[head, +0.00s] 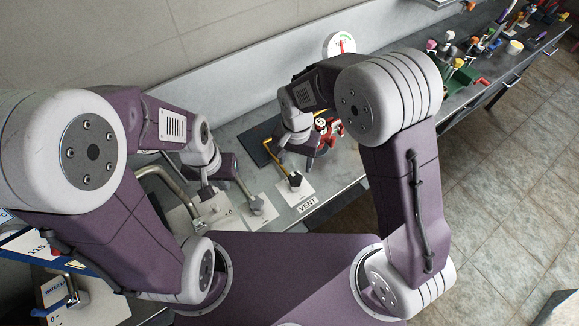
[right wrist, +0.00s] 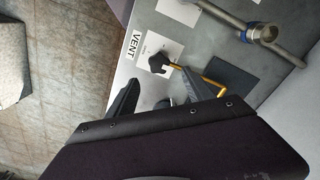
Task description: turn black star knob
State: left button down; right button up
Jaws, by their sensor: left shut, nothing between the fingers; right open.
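The black star knob (head: 295,179) stands on a white plate beside the VENT label in the head view. It also shows in the right wrist view (right wrist: 158,63), just beyond my fingertips. My right gripper (head: 297,157) is open and empty, close behind the knob in the head view. Its two dark fingers (right wrist: 160,88) are spread in the right wrist view, with the knob roughly in line with the gap; I see no contact. My left gripper (head: 224,178) is shut and empty, over the counter to the left of the knob.
The VENT label (head: 307,204) lies near the counter's front edge. A yellow bent rod (head: 267,149) and a red fitting (head: 328,131) are close to my right gripper. A bent metal pipe (head: 165,178) stands at the left. Several coloured items crowd the far right counter.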

aim_at(295, 178)
jog(key=shift+s+d, duration=0.2)
jog(key=shift+s, duration=0.25)
jog(key=f, duration=0.5)
jog(key=f+p, duration=0.1)
jog(key=f, duration=0.2)
jog(key=shift+w+a, duration=0.15)
jog(key=shift+w, duration=0.15)
jog(key=shift+f, duration=0.5)
jog(key=c, duration=0.3)
grip_shut()
pick_arm(q)
jog(key=shift+s+d+r, duration=0.1)
jog(key=shift+r, duration=0.6)
